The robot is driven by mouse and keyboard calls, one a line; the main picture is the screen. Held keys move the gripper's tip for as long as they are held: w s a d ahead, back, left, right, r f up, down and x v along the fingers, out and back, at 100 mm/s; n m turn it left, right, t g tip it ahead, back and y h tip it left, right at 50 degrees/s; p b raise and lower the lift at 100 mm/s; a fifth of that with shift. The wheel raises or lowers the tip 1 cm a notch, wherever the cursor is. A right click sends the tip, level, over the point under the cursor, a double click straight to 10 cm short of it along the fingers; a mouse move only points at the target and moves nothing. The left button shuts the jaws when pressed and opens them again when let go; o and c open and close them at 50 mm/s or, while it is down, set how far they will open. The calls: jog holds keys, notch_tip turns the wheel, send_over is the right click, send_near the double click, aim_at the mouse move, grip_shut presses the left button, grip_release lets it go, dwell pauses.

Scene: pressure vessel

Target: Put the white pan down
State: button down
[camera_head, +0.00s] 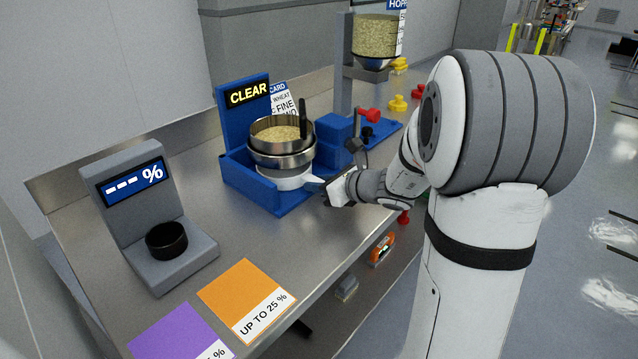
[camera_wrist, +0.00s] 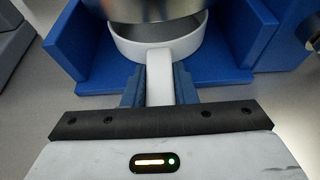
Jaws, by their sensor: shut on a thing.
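The white pan (camera_head: 288,179) is at the bottom of the blue stand (camera_head: 233,177), under a metal sieve (camera_head: 281,143) holding grain. In the wrist view the pan's white rim (camera_wrist: 128,48) shows below the metal sieve (camera_wrist: 155,8), with its handle pointing toward me. My gripper (camera_wrist: 159,85) is shut on the white handle, one blue finger on each side. In the head view my gripper (camera_head: 326,188) reaches the stand from the right. The pan's inside is mostly hidden by the sieve. I cannot tell whether the pan touches the stand's base.
A grey scale (camera_head: 150,215) with a black cup (camera_head: 166,240) stands at the left. An orange card (camera_head: 247,300) marked "UP TO 25 %" and a purple card (camera_head: 180,333) lie in front. A hopper (camera_head: 375,38) stands behind. Bare metal table lies between scale and stand.

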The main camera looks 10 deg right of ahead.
jog(key=c, duration=1.2)
grip_release()
jog(key=shift+o, duration=0.2)
